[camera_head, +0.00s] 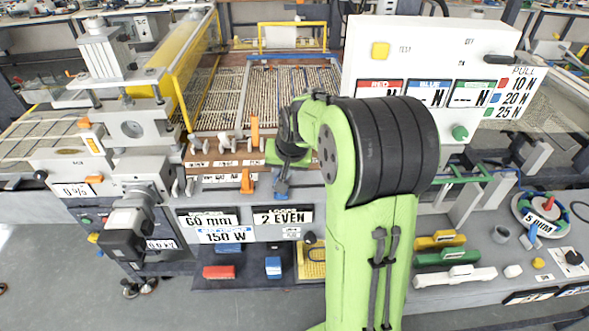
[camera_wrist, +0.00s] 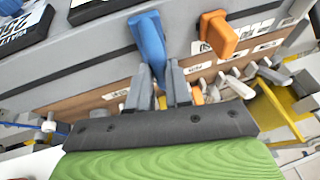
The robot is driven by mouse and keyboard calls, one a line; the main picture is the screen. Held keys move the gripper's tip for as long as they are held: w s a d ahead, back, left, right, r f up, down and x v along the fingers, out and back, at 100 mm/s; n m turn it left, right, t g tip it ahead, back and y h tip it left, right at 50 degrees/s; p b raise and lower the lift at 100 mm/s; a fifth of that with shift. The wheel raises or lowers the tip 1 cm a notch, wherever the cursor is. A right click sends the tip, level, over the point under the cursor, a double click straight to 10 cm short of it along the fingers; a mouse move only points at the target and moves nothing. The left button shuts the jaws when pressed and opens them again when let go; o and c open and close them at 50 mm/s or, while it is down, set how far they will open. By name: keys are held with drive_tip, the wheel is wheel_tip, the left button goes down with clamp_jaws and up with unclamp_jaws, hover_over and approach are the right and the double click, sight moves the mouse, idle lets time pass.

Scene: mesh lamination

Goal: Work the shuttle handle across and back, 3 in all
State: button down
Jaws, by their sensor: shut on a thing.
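A blue handle (camera_wrist: 148,42) stands out from the front rail of the loom-like machine. Its end lies between the two grey fingers of my gripper (camera_wrist: 160,86), which is shut on it. In the head view the blue handle (camera_head: 281,187) shows just under my gripper (camera_head: 284,169), partly covered by it. An orange handle (camera_head: 247,181) sits on the same rail to its left, apart from my gripper; it also shows in the wrist view (camera_wrist: 220,35). No readable label marks either one as the shuttle handle.
A second orange lever (camera_head: 254,132) and several white levers (camera_head: 227,143) stand on the brown board close by. A white panel (camera_head: 430,70) with force labels rises at the right behind my arm. Motor units (camera_head: 128,225) stand at the left.

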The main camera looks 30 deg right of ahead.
drive_tip(key=shift+w+a, duration=0.1)
drive_tip(key=shift+a, duration=0.15)
drive_tip(key=c, duration=1.1)
unclamp_jaws()
drive_tip(key=shift+a, duration=0.1)
drive_tip(key=shift+o, duration=0.2)
drive_tip(key=shift+r, duration=0.25)
drive_tip(key=p+v, duration=0.2)
drive_tip(key=v, duration=1.3)
drive_tip(key=shift+r, duration=0.1)
